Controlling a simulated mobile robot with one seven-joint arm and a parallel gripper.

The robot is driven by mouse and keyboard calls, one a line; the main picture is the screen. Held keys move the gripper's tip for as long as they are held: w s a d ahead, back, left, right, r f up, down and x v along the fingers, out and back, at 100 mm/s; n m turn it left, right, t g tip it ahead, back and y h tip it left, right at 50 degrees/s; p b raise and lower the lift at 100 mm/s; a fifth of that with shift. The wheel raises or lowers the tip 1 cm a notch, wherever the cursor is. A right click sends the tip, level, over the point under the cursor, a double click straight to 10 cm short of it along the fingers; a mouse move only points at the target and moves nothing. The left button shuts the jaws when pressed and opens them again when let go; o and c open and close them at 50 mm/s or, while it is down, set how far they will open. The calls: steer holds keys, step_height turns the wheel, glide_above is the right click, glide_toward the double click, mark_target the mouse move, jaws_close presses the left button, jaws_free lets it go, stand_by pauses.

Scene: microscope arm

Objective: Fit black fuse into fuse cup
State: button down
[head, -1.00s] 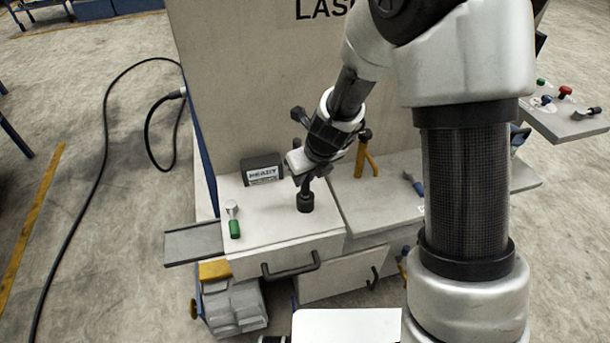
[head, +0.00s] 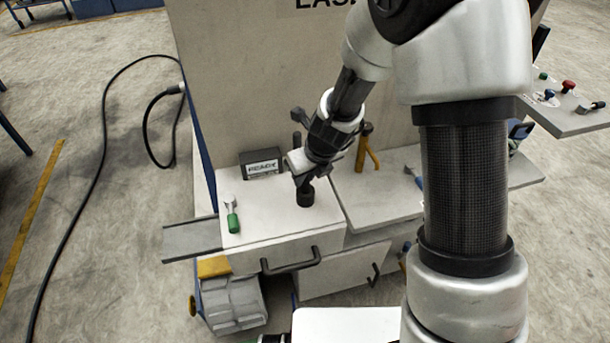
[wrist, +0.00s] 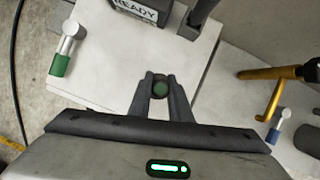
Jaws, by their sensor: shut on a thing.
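My gripper (head: 304,182) points down over the bench top, just above the black cylindrical fuse cup (head: 305,198). In the wrist view the two fingers (wrist: 161,92) are shut on a small round dark piece, the black fuse (wrist: 160,89), whose near end looks greenish. The fuse is seen end-on there and hides whatever lies below it. In the head view the fuse cannot be told apart from the dark fingers. The lower finger ends look very close to the cup; I cannot tell whether the fuse has entered it.
A green-and-silver fuse-like piece (head: 232,215) lies left on the bench top (head: 270,226). A "READY" box (head: 262,164) stands behind. A dark upright post rises behind my gripper. A yellow-handled tool (head: 368,150) and a blue-handled piece (wrist: 277,128) are to the right.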

steer(key=shift+f+b, duration=0.7)
steer(key=shift+f, duration=0.2)
steer(key=c, duration=1.5)
jaws_free()
steer(key=shift+r, duration=0.1)
steer(key=shift+c, duration=0.2)
steer(key=p+v, duration=0.7)
steer(key=v, duration=1)
steer(key=shift+r+p, duration=0.2)
steer(key=shift+p, duration=0.1)
